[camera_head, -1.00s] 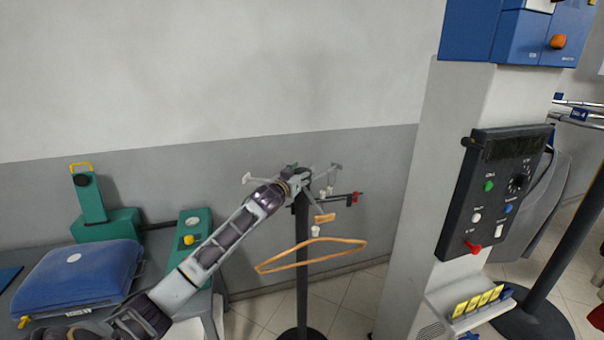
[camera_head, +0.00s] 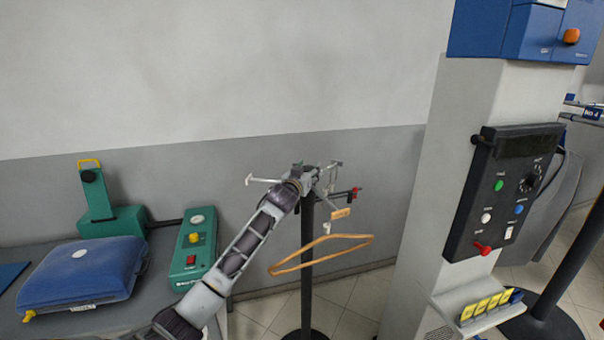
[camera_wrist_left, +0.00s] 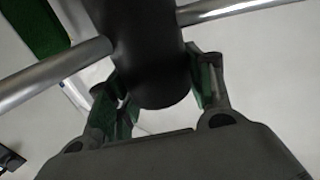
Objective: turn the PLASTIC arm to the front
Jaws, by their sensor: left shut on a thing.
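A black stand post (camera_head: 308,262) carries a hub with several thin arms at its top. One arm points left and ends in a pale tip (camera_head: 262,180). Another points back right, and a dark one has a red end (camera_head: 355,190). A tan tag (camera_head: 341,213) hangs at the front-right arm; its lettering is too small to read. My left gripper (camera_head: 306,178) is at the hub and covers part of it. In the left wrist view its fingers (camera_wrist_left: 160,92) are shut around a black cylinder (camera_wrist_left: 150,60), with silver rods on both sides. My right gripper is out of view.
A wooden hanger (camera_head: 330,239) hangs in front of the post. A grey column with a black control panel (camera_head: 503,190) stands close on the right. A blue pressing pad (camera_head: 83,270) and green machine (camera_head: 193,248) are on the left. The wall lies behind.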

